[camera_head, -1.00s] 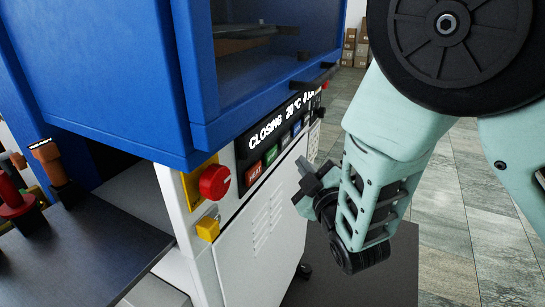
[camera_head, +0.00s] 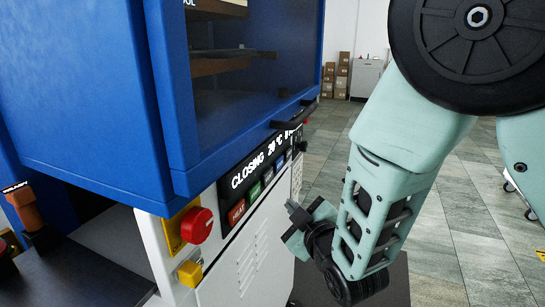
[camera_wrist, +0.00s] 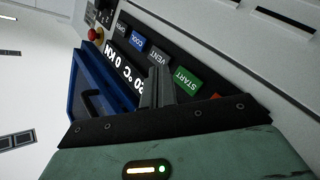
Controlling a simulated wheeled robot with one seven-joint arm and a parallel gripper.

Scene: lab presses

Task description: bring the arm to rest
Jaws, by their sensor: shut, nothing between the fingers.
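My gripper (camera_head: 296,217) is at the end of my pale green arm, in front of the press's control panel in the head view. Its fingers (camera_wrist: 158,88) are together in the wrist view, with nothing between them, and point toward the panel. The blue and white press (camera_head: 100,85) fills the left of the head view. Its display (camera_head: 257,170) reads CLOSING and 20 °C. In the wrist view the green START button (camera_wrist: 186,79), the VENT button (camera_wrist: 159,53) and the blue COOL button (camera_wrist: 137,40) show beside the fingers. I cannot tell the exact gap to the panel.
A red emergency stop (camera_head: 196,225) and a yellow part (camera_head: 190,272) stick out of the press front. A dark handle (camera_head: 295,114) juts from its window. An orange-handled tool (camera_head: 25,208) stands at left. Tiled floor (camera_head: 445,215) is open at right; boxes (camera_head: 335,75) stand far back.

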